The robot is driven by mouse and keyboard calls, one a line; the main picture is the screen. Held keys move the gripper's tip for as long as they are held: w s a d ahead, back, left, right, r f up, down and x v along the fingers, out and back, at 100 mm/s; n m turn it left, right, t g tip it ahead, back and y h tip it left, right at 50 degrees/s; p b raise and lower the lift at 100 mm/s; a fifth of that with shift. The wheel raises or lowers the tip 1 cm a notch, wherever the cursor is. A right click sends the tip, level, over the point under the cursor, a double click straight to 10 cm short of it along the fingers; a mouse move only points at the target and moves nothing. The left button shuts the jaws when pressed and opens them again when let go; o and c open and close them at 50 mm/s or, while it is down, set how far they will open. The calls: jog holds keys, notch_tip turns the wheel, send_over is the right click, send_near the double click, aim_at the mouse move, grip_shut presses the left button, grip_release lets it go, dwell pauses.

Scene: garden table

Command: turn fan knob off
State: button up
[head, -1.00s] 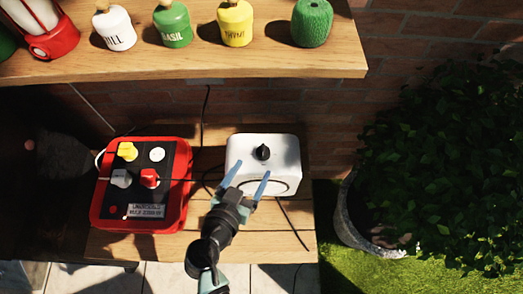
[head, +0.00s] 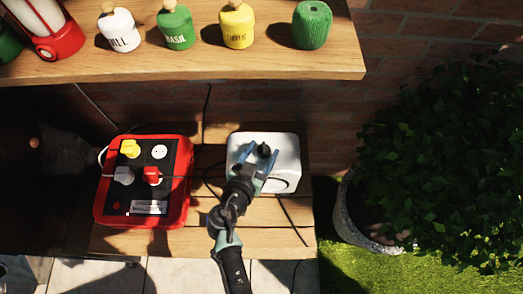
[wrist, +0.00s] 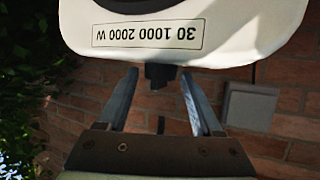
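The fan (head: 288,170) is a white box with rounded corners on the lower wooden shelf. Its black knob (head: 264,149) stands on top. My gripper (head: 262,152) is open over the fan, its two blue-grey fingers on either side of the knob. In the wrist view, the dark knob (wrist: 158,74) lies between the fingertips, with a gap visible on each side. The fan's body (wrist: 225,25) also shows there, upside down, with a label reading 30 1000 2000 W. The knob's pointer direction is hard to tell.
A red power box (head: 183,205) with plugs and cables sits left of the fan. An upper shelf (head: 180,68) with spice jars and a red lantern runs above and behind. A potted bush (head: 430,170) stands at the right. A brick wall (head: 420,30) is behind.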

grip_shut()
jog(key=shift+d+n+y, duration=0.1)
jog(key=shift+n+y, duration=0.2)
jog(key=shift+d+r+n+t+y+p, duration=0.1)
jog(key=shift+n+t+y+p, duration=0.2)
jog(key=shift+n+y+p, duration=0.65)
jog(key=shift+y, duration=0.45)
jog(key=shift+d+n+y+p, duration=0.1)
jog(key=shift+n+y+p, duration=0.6)
jog(key=shift+n+p, duration=0.15)
jog(key=shift+n+y+p, duration=0.4)
jog(key=shift+y+p, duration=0.1)
jog(key=shift+p, duration=0.1)
